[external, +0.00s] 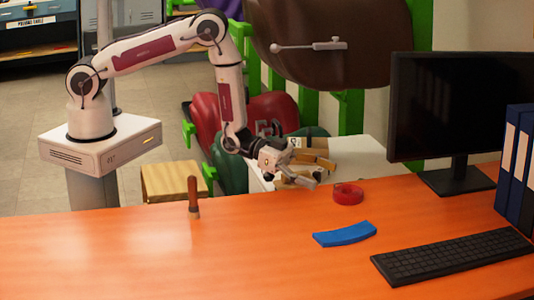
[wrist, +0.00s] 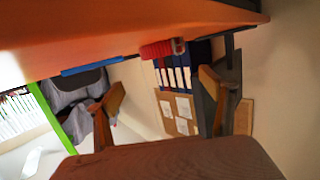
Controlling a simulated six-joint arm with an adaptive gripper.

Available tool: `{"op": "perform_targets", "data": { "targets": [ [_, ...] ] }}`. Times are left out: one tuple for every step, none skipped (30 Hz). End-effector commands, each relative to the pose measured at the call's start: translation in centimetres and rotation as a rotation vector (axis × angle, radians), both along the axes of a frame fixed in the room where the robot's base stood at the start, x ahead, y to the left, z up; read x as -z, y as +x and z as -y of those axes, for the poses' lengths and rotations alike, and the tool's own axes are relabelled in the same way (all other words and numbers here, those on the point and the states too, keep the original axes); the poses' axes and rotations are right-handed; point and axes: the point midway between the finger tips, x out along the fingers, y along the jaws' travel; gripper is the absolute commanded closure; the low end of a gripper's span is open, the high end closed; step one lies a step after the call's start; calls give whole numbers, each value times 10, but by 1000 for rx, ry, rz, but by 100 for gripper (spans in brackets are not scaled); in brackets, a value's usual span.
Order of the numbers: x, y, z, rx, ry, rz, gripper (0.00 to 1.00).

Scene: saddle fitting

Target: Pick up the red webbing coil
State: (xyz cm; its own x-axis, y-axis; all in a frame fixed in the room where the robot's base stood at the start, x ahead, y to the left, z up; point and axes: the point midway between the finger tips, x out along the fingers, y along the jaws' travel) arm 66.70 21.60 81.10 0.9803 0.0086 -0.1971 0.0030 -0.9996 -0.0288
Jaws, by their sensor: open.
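The red webbing coil (external: 348,194) lies on the orange table near its far edge, right of my gripper. In the wrist view the red coil (wrist: 160,49) shows at the table edge, beyond and slightly above the gap between the fingers. My gripper (external: 323,173) is open and empty, just left of the coil at the table's far edge, and is apart from it. In the wrist view my gripper (wrist: 162,82) has its two fingers spread wide, one on each side.
A blue curved piece (external: 345,234) lies in front of the coil. A brown-handled tool (external: 193,196) stands upright to the left. A black keyboard (external: 452,256), monitor (external: 445,115) and blue binders (external: 515,165) occupy the right. The orange table (external: 110,255) is clear at front left.

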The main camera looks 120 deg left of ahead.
Motion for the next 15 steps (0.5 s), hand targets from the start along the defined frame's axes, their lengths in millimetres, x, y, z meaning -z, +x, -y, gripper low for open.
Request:
{"op": "perform_targets", "data": {
  "targets": [
    [8,-3,-1,-1,-9,9,18],
    [11,-5,-2,1,-12,17,18],
    [15,-6,-2,1,-16,24,18],
    [17,-7,-2,2,-20,29,18],
    [18,-8,-2,3,-22,35,18],
    [21,-9,-2,2,-25,39,18],
    [22,-10,-2,3,-27,42,18],
    [22,-10,-2,3,-28,45,18],
    [23,-11,-2,3,-29,48,18],
    [23,-11,-2,4,-29,49,18],
    [23,-11,-2,4,-29,50,18],
    [23,-11,-2,4,-29,51,18],
    [23,-11,-2,4,-29,51,18],
    [23,-11,-2,4,-29,50,18],
    [23,-11,-2,4,-29,50,18]
  ]
}}
